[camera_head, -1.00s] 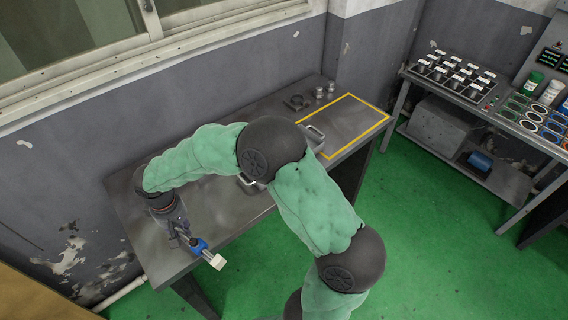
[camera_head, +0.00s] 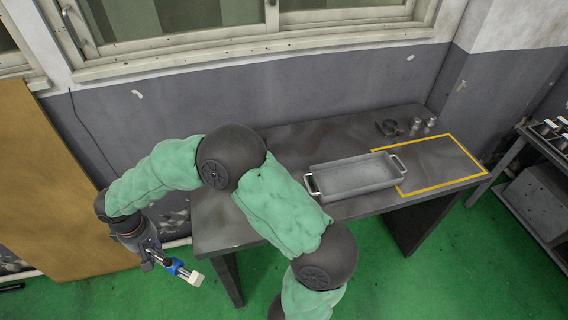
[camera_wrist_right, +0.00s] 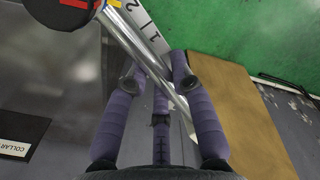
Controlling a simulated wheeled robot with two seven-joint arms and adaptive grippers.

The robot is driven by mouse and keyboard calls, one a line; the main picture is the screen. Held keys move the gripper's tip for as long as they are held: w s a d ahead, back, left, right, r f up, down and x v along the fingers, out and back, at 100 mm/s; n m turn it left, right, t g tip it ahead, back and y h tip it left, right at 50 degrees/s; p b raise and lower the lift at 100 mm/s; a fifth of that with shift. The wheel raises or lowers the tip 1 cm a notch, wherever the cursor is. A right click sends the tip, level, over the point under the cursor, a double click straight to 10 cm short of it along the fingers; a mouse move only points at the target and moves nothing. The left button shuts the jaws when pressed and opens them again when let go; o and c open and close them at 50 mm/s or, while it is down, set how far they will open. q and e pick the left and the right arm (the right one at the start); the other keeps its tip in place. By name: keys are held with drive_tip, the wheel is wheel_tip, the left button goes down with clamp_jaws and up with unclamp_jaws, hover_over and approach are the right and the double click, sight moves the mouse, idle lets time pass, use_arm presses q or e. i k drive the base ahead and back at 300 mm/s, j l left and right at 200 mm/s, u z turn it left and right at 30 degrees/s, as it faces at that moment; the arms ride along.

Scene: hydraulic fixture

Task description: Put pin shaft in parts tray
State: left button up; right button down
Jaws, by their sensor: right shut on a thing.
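My right gripper (camera_head: 160,262) is at the left, beyond the table's left end and above the floor. In the head view a blue part (camera_head: 174,267) and a white tag show by the gripper. The grey parts tray (camera_head: 352,192), with a handle at each end, stands on the table, well right of the gripper. My left gripper is out of view.
The dark table (camera_head: 290,137) has a yellow-outlined area (camera_head: 440,160) right of the tray. Several small metal parts (camera_head: 415,125) stand behind it. A tan panel (camera_head: 50,190) leans at the left. A rack stands far right. A COLLAR label (camera_wrist_right: 15,148) shows in the wrist view.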

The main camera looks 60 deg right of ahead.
sight(355, 179)
drive_tip(key=k+l, duration=0.15)
drive_tip(key=l, duration=0.2)
drive_tip(key=k+l, duration=0.1)
drive_tip(key=l, duration=0.3)
drive_tip(key=k+l, duration=0.15)
drive_tip(key=l, duration=0.2)
drive_tip(key=k+l, duration=0.1)
drive_tip(key=l, duration=0.25)
drive_tip(key=k+l, duration=0.15)
drive_tip(key=l, duration=0.2)
drive_tip(key=k+l, duration=0.1)
drive_tip(key=l, duration=0.3)
